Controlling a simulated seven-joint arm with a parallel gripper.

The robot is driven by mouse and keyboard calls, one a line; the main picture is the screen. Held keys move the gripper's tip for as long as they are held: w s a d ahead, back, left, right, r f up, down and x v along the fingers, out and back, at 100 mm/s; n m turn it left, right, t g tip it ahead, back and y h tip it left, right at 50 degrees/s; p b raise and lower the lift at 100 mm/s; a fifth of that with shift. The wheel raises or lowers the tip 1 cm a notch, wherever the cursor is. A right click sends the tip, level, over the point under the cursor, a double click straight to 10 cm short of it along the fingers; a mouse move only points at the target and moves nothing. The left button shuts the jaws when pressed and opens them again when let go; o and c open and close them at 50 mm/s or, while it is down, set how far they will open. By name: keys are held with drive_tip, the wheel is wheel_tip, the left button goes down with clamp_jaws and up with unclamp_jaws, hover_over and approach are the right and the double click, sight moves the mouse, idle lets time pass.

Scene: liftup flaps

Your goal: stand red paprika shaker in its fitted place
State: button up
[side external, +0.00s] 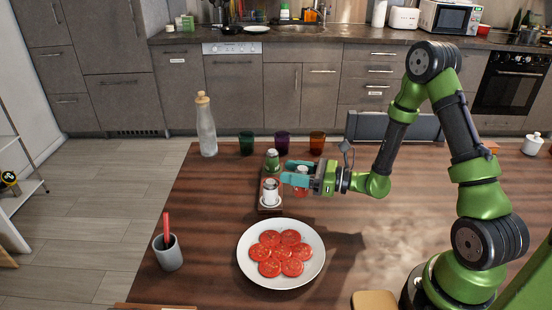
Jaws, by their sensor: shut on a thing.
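The red paprika shaker (301,190) has a pale cap and a red body. My gripper (287,172), with teal fingers, is shut on it from the right, and the fingers hide part of it. The shaker looks upright; I cannot tell whether its base touches the table. A narrow wooden rack (270,209) stands just left of it. A green-labelled shaker (272,160) is at the rack's far end and a white-grey shaker (270,192) at its near end. The part of the rack between them is partly hidden by the near shaker and my fingers.
A plate of tomato slices (281,283) lies in front of the rack. Green (246,143), purple (282,142) and orange (317,142) glasses stand behind it. A corked bottle (206,125) and a grey cup (168,252) are at left. The table right of the plate is mostly clear.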

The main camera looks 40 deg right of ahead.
drive_tip(key=shift+w+d+f, duration=0.1)
drive_tip(key=shift+w+f, duration=0.65)
drive_tip(key=shift+w, duration=1.1)
drive_tip(key=shift+w+a+f, duration=0.1)
drive_tip(key=shift+w+f, duration=0.65)
drive_tip(key=shift+w, duration=1.15)
drive_tip(key=shift+w+d+f, duration=0.1)
drive_tip(key=shift+w+f, duration=0.65)
drive_tip(key=shift+w, duration=1.1)
drive_tip(key=o, duration=0.8)
drive_tip(key=shift+f, duration=0.15)
